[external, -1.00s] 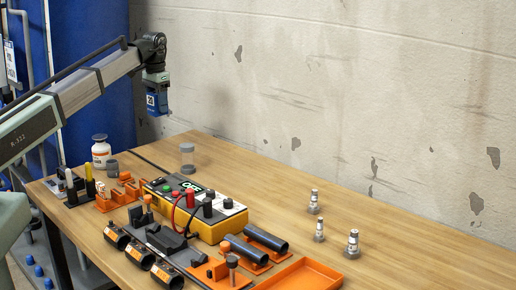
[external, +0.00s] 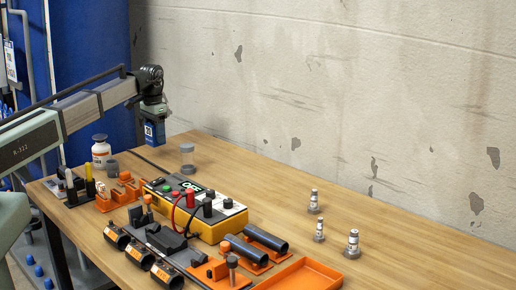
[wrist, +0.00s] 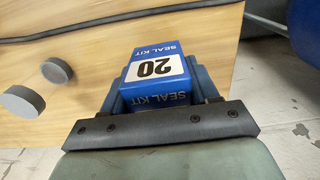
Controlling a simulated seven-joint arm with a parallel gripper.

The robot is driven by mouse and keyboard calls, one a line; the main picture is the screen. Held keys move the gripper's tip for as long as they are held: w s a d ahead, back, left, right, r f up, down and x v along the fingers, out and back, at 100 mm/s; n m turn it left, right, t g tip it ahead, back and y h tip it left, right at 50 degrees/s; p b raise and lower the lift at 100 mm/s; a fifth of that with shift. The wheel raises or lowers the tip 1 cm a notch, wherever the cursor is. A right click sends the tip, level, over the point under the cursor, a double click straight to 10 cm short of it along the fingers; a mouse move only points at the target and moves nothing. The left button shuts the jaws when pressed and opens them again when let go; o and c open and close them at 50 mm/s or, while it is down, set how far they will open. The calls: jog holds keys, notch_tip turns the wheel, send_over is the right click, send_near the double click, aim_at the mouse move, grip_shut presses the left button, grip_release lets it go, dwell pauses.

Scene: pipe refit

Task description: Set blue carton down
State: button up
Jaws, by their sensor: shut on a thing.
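The blue carton (wrist: 156,75), marked "SEAL KIT 20", sits between the fingers of my gripper (wrist: 168,88) in the wrist view. My gripper is shut on it. In the external view the carton (external: 154,134) hangs below my wrist, above the back left part of the wooden table (external: 390,258). I cannot tell exactly how far it is from the tabletop, but it appears clear of it.
A black cable (external: 148,160) runs along the table. A yellow meter (external: 195,208) is in front. The table's right side holds several small marked fittings.

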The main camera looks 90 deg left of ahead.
aim_at(154, 123)
jog(key=shift+f, duration=2.05)
jog(key=shift+f, duration=0.2)
jog(key=o, duration=1.1)
jog(key=shift+c, duration=0.2)
jog(key=shift+r, duration=0.2)
notch_tip(154, 123, up, 12)
